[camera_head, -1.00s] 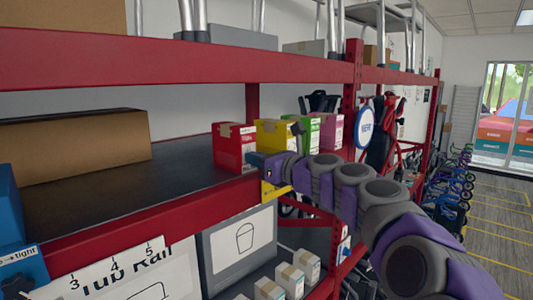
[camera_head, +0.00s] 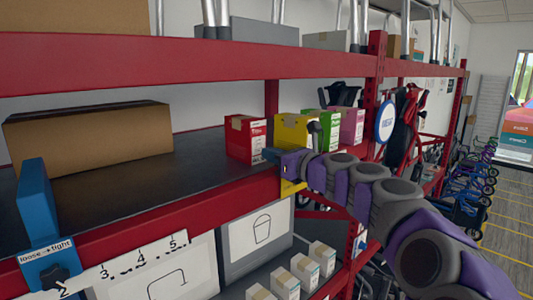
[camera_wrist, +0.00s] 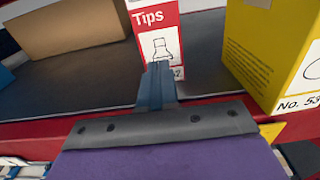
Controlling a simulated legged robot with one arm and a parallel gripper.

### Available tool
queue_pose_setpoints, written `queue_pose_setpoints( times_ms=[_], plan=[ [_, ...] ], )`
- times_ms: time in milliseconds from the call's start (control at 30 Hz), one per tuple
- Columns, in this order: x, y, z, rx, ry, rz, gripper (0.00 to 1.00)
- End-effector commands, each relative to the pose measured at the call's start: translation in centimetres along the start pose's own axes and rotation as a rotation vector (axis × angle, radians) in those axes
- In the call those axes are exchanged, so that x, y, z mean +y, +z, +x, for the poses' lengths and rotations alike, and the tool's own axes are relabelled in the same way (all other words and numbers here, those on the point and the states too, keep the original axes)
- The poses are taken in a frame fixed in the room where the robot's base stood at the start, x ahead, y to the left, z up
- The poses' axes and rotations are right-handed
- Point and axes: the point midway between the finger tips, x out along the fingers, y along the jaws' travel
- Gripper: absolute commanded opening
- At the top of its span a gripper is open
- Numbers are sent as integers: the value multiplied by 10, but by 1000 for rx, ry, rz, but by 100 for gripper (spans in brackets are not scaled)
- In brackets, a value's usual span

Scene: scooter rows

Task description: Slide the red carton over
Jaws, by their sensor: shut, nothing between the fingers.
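The red carton (camera_head: 245,139) stands upright on the dark shelf (camera_head: 130,187), at the left end of a row of cartons. In the wrist view its red and white front (camera_wrist: 158,40) shows the word "Tips" and a drawing. My gripper (camera_head: 270,154) is at the shelf's front edge, just in front of the red carton's right side. In the wrist view my gripper's fingers (camera_wrist: 158,82) are together and empty, and overlap the carton's lower front. I cannot tell whether they touch it. The yellow carton (camera_head: 293,130) stands close on the red carton's right, partly behind my gripper.
Green (camera_head: 323,127) and pink (camera_head: 351,125) cartons stand further right. A large brown box (camera_head: 90,142) lies at the left, with a blue upright piece (camera_head: 36,205) at the front edge. The shelf between the brown box and the red carton is clear. A red beam (camera_head: 150,62) runs above.

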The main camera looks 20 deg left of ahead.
Motion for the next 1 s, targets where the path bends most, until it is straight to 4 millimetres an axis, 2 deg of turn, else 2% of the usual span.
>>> queue_pose_setpoints(
  times_ms=[500, 633, 867, 1000],
  plan=[
    [-6, 2, -102, -6, -6, -2, 0],
    [-6, 2, -115, -5, -5, -2, 0],
    [-3, -1, -121, 1, -1, -5, 0],
    [17, -22, -127, 49, 35, -112, 0]
  ],
)
